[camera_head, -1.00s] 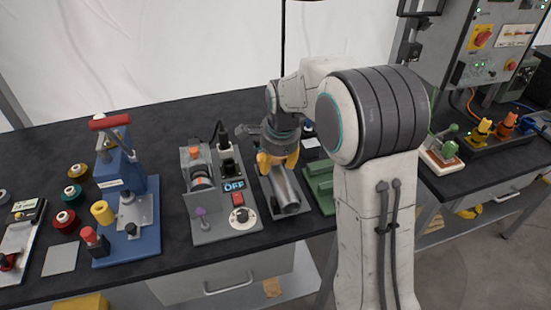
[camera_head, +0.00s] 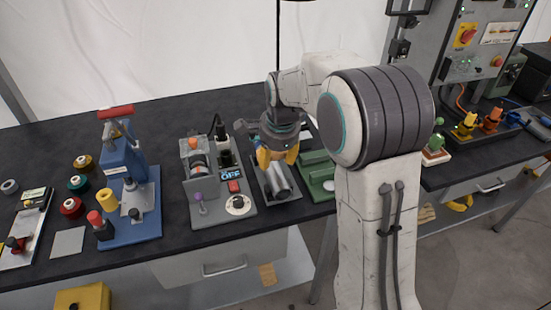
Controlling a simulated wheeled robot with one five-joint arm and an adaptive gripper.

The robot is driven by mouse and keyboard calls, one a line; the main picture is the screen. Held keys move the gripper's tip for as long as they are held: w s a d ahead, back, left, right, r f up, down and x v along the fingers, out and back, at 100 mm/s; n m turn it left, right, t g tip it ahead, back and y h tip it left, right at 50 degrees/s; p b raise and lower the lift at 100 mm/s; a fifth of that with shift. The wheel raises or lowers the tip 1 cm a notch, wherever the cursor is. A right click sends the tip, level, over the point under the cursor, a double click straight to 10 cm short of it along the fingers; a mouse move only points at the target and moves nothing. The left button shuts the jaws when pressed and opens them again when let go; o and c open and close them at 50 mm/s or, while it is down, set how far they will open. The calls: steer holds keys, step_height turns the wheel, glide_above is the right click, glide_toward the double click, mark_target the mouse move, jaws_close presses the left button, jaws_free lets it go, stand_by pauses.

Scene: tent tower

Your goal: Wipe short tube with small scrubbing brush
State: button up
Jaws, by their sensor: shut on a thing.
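The short tube (camera_head: 280,184), a silver cylinder, lies lengthwise on a flat grey tray (camera_head: 298,194) on the dark bench. My gripper (camera_head: 278,163), with yellow fingers, points down over the far end of the tube. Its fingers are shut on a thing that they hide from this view. I cannot tell whether the fingertips or the held thing touch the tube. I cannot make out the small scrubbing brush anywhere in the picture.
A grey machine panel (camera_head: 212,205) with an OFF display stands close left of the tray. A green block (camera_head: 318,172) stands close right. A blue press (camera_head: 135,220) and several spools are further left. Bare bench (camera_head: 55,150) shows at the back left.

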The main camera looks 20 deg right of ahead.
steer(key=shift+r+p, duration=1.75)
steer(key=shift+r, duration=0.9)
